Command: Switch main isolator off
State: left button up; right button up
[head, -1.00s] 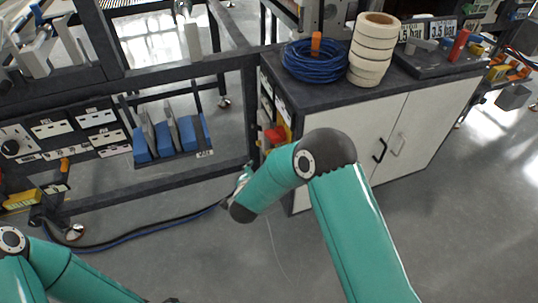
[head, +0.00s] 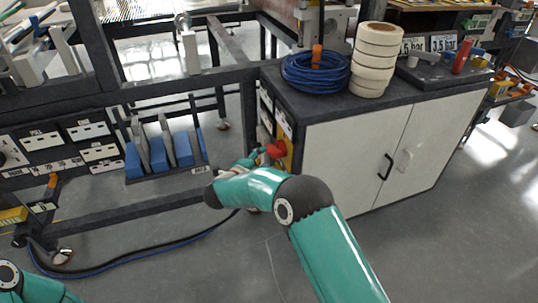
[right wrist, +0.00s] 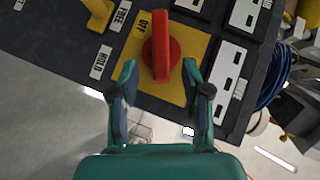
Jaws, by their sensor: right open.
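The main isolator is a red rotary knob (right wrist: 161,52) on a yellow plate (right wrist: 203,50). In the right wrist view its grip bar stands nearly upright, with an "OFF" label at its upper left. In the head view the red knob (head: 276,149) is on the narrow side of the cabinet. My right gripper (right wrist: 160,75) is open, with one finger on each side of the knob's lower end in the picture. It touches neither side that I can see; depth is hard to judge. In the head view the right gripper (head: 257,157) is small and beside the knob. My left gripper is out of view.
The cabinet (head: 345,150) carries a blue hose coil (head: 315,75) and a stack of white rolls (head: 371,60). A yellow handle (right wrist: 97,14) and labels "FREE" and "HOLD" lie left of the knob. A dark frame with blue-based holders (head: 165,155) stands at left.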

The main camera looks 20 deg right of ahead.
aim_at(269, 154)
jog(key=x, duration=0.6)
jog(key=shift+c, duration=0.3)
jog(key=shift+f+b, duration=0.1)
jog(key=shift+b, duration=0.2)
grip_shut()
